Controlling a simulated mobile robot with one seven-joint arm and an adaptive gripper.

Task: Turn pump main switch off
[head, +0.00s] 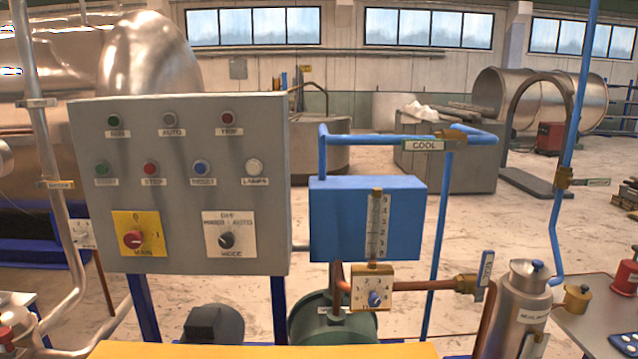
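A grey control panel (185,185) stands upright at the left on blue legs. Low on its left side is a yellow square plate (150,222) marked 0 at the top, 1 at the right and MAIN below. The red main switch knob (134,239) sits on this plate. The knob's pointer is too small to read for certain. To its right is a white plate with a black mode knob (226,240), labelled OFF, HAND and AUTO. My gripper is not in the picture, and nothing covers the main switch.
Push buttons and lamps, including a red button (150,168), sit above the switches. A blue box (330,225) with pipes and a gauge stands right of the panel. A green motor (308,322) and a steel flask (516,305) are below. Metal pipes run along the panel's left.

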